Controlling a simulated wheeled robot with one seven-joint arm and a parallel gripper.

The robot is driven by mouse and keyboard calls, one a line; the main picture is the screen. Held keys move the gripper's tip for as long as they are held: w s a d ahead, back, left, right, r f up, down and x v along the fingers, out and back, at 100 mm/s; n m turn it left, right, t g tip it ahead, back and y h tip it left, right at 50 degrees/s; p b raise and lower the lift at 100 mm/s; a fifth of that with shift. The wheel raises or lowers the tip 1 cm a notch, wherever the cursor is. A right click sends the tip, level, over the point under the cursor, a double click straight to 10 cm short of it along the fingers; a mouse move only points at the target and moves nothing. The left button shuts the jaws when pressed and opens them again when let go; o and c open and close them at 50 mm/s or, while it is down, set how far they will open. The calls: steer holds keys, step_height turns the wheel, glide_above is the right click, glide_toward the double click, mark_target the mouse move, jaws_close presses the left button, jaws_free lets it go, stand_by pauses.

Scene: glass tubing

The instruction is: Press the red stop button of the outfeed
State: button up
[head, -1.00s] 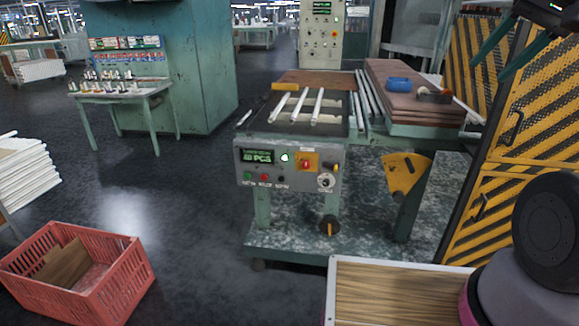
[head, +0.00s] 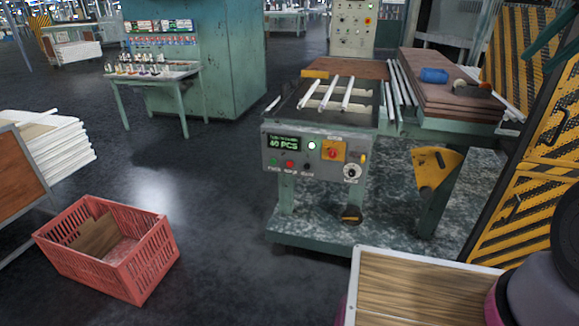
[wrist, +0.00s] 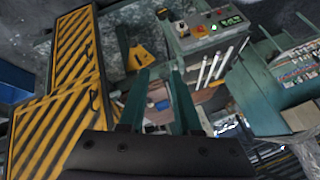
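The outfeed's grey control panel (head: 315,155) faces me in the head view, below a roller bed with white glass tubes (head: 338,93). It has a green "40 PCS" display, a lit lamp and a row of small buttons. The small red button (head: 289,164) sits between a green and a black one. A larger red switch (head: 332,153) sits on an orange plate. In the wrist view, the panel (wrist: 208,27) is at the top right, upside down. My gripper (wrist: 160,74) is open and empty, its teal fingers apart and well away from the panel.
A yellow-black striped guard (head: 540,150) stands at right. A wood-bottomed tray (head: 420,285) is in front. Open floor lies between crate and outfeed.

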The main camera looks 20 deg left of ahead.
jaws_close()
stand_by(1.4)
